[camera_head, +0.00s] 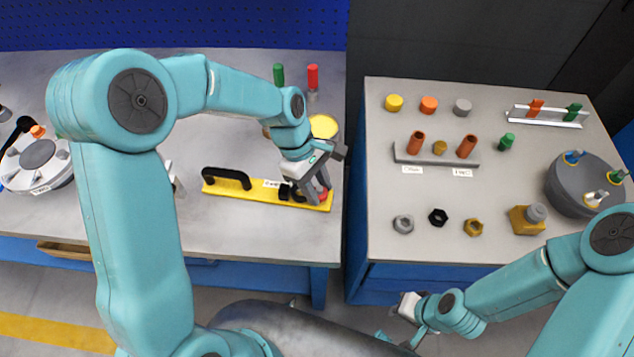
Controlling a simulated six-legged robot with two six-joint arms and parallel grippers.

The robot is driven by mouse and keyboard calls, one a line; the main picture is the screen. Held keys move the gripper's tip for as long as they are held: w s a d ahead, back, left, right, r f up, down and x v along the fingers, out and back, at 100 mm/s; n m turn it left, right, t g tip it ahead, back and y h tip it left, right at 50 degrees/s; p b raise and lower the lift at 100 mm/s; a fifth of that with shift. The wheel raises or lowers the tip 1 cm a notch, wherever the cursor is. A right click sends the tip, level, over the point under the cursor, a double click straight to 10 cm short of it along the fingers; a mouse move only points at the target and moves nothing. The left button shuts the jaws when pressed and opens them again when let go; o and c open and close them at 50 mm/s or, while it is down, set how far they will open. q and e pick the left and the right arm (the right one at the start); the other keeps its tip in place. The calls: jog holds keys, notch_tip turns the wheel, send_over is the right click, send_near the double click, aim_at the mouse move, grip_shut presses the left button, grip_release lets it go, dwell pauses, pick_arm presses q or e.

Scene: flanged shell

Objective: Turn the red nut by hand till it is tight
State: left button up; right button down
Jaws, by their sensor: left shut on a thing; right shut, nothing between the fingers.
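The red nut (323,195) sits at the right end of a yellow bar (258,193) that lies on the left bench. The bar has a black handle (227,177) and a small white label. My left gripper (318,188) reaches down over the bar's right end and is shut on the red nut, which its fingers partly hide. My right gripper (404,308) is shut and empty, low in front of the right bench and well apart from the bar.
A green-topped post (279,76) and a red-topped post (313,77) stand behind on the left bench (240,232). A yellow round part (323,126) stands behind my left gripper. The right bench (390,235) holds nuts, caps and a grey flanged shell (575,195). A gap separates the benches.

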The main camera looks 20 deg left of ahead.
pick_arm(q)
jog(key=o, duration=1.1)
jog(key=shift+c, duration=0.2)
jog(key=v, duration=1.6)
jog(key=shift+r, duration=0.25)
